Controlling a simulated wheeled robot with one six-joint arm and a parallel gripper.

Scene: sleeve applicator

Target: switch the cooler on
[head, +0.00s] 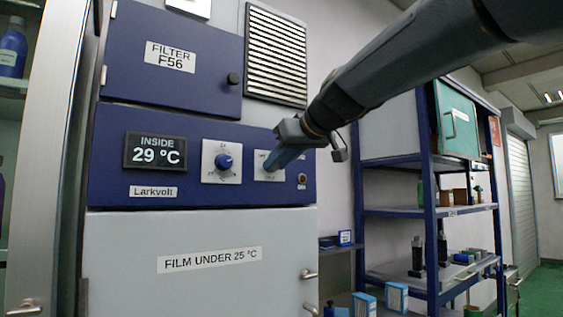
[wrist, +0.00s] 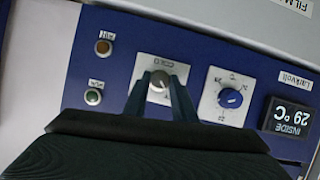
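The cooler (head: 200,250) is a cabinet with a dark blue control panel (head: 110,190) above a light grey door. Its display (head: 155,151) reads INSIDE 29 °C. A small grey rotary switch (wrist: 159,82) sits on a white plate whose wording I cannot fully read. My gripper (head: 272,162) is at this plate in the head view and hides the switch there. In the wrist view, my gripper's two fingers (wrist: 160,80) stand apart, one on each side of the switch. Whether they touch it is unclear.
A blue dial (head: 224,161) with a scale is beside the switch. A blue shelf rack (head: 430,200) stands to the right. The door handle (head: 309,275) sticks out below.

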